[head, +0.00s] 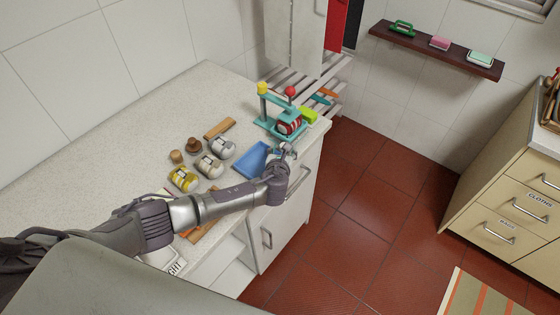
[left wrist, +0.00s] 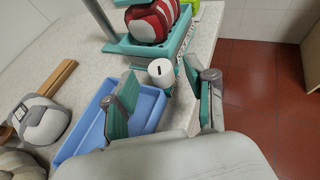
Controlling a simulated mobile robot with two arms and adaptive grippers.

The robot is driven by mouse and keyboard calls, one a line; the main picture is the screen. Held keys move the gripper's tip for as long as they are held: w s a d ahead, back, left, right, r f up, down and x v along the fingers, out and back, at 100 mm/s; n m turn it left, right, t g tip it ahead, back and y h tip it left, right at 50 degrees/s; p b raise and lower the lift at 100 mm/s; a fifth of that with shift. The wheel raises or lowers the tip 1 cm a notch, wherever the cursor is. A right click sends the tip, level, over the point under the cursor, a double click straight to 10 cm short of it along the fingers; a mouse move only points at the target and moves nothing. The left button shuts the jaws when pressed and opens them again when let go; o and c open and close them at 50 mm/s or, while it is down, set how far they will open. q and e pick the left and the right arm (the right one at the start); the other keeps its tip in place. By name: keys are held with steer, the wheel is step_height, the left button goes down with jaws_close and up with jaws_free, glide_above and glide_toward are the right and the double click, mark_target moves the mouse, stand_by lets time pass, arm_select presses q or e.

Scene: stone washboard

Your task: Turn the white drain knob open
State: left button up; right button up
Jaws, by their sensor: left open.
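The white drain knob (left wrist: 161,72) shows in the left wrist view as a short white cylinder with a dark mark. It sits at the near side of a teal press frame (left wrist: 138,47), which also stands at the counter's right end in the head view (head: 266,122). A red, white and grey striped item (left wrist: 153,21) is inside the frame. My left gripper (left wrist: 168,84) is open, with one finger on each side of the knob in the picture; contact cannot be told. In the head view the left gripper (head: 285,151) hides the knob or leaves it too small to see. My right gripper is not in view.
A blue tray (head: 252,160) lies beside the left gripper and press. Several grey and yellow rounded items, including a yellow one (head: 183,179), and a wooden block (head: 219,129) are on the counter (head: 120,130). The red tiled floor (head: 385,200) is open to the right.

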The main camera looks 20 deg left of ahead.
arm_select(q)
steer(key=v, duration=0.9)
steer(key=shift+s+r, duration=0.15)
steer(key=shift+s, duration=0.25)
